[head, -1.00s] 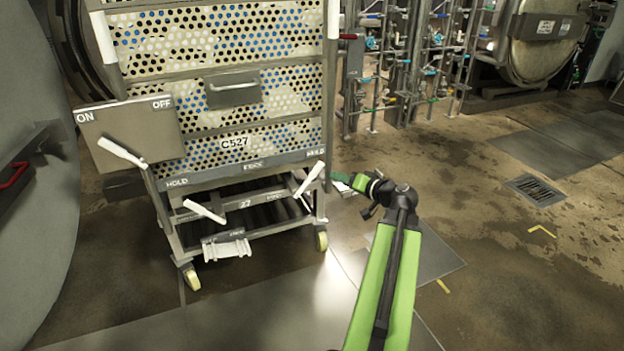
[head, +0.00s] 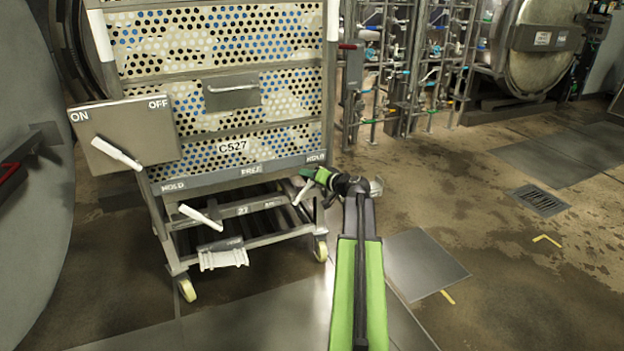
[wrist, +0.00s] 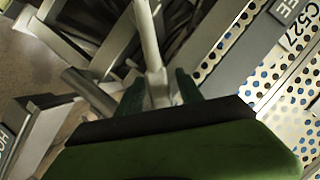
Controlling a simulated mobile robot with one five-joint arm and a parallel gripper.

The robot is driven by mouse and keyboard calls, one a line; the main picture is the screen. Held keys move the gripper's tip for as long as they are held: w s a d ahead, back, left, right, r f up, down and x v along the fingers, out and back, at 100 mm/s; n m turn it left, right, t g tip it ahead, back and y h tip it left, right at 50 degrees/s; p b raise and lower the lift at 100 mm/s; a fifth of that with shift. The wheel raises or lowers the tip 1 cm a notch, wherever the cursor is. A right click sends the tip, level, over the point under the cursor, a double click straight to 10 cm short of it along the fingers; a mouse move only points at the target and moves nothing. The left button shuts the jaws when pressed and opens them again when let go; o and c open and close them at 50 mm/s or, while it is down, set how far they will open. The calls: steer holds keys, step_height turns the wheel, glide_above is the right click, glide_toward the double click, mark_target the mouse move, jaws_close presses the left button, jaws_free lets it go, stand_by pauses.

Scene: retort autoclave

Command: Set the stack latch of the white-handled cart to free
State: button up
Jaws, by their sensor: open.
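The cart (head: 262,209) with white handles stands at left centre with a perforated crate stack on it. Its upper rail (head: 218,177) reads HOLD at both ends and what looks like FREE in the middle. A white lever (head: 299,198) slants under the right HOLD label, partly hidden by my gripper (head: 308,174). A second white lever (head: 201,217) slants lower left. My gripper is open at the right lever. In the wrist view, the white lever (wrist: 148,35) runs between the two green fingers (wrist: 160,88); I cannot tell whether they touch it.
A grey panel (head: 150,140) marked ON and OFF, with a white lever (head: 117,153), is at the cart's left. A large grey vessel (head: 30,240) fills the left edge. Pipework (head: 420,75) stands behind on the right. The floor at right is open.

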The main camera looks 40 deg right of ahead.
jaws_close()
stand_by(1.4)
steer(key=shift+s+d+r, duration=0.1)
steer(key=shift+s+d, duration=0.1)
steer(key=shift+d, duration=0.1)
